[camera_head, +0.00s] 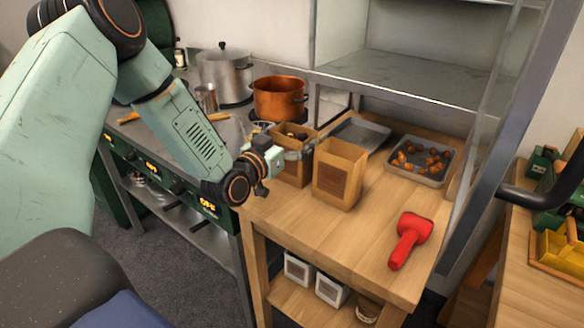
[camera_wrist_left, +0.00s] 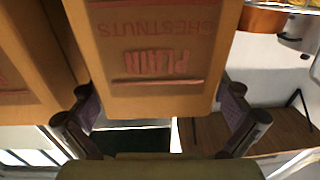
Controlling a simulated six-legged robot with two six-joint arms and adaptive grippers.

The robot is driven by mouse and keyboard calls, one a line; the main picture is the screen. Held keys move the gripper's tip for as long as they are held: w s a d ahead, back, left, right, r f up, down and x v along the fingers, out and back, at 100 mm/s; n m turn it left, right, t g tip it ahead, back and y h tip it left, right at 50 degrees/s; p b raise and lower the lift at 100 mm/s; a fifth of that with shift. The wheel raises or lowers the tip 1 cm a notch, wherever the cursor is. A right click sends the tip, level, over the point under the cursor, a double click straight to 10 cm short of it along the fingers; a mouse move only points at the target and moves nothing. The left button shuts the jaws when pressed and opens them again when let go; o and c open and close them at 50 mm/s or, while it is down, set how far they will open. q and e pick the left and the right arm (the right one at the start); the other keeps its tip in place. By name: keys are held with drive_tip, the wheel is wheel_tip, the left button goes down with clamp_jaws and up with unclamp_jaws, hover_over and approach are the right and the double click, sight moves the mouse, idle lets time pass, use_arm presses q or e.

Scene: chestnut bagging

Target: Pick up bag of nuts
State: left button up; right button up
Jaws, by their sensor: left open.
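A brown paper bag with nuts showing in its open top (camera_head: 295,170) stands on the wooden table. My left gripper (camera_head: 270,160) is at its left side, with jaws open. In the left wrist view, a bag printed "PLAIN CHESTNUTS" (camera_wrist_left: 160,30) appears upside down between the two open fingers of the gripper (camera_wrist_left: 160,105), with a gap at each side. A second brown bag (camera_head: 340,175) stands just right of the first. Part of another bag (camera_wrist_left: 25,70) shows at the left of the wrist view. My right gripper is not in view.
A tray of chestnuts (camera_head: 398,170) and a grey tray (camera_head: 352,139) lie behind the bags. A red tool (camera_head: 408,240) lies at the table's front right. A copper pot (camera_head: 278,100) and a steel pot (camera_head: 222,78) stand on the stove.

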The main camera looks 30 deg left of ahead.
use_arm(q)
drive_tip(key=shift+a, duration=0.1)
drive_tip(key=shift+c, duration=0.2)
drive_tip(key=shift+s, duration=0.15)
drive_tip(key=shift+c, duration=0.8)
drive_tip(key=shift+d+r, duration=0.15)
drive_tip(key=shift+d, duration=0.2)
drive_tip(key=shift+c, duration=1.4)
drive_tip(key=shift+a, duration=0.25)
drive_tip(key=c, duration=0.5)
drive_tip(key=shift+d, duration=0.1)
drive_tip(key=c, duration=0.6)
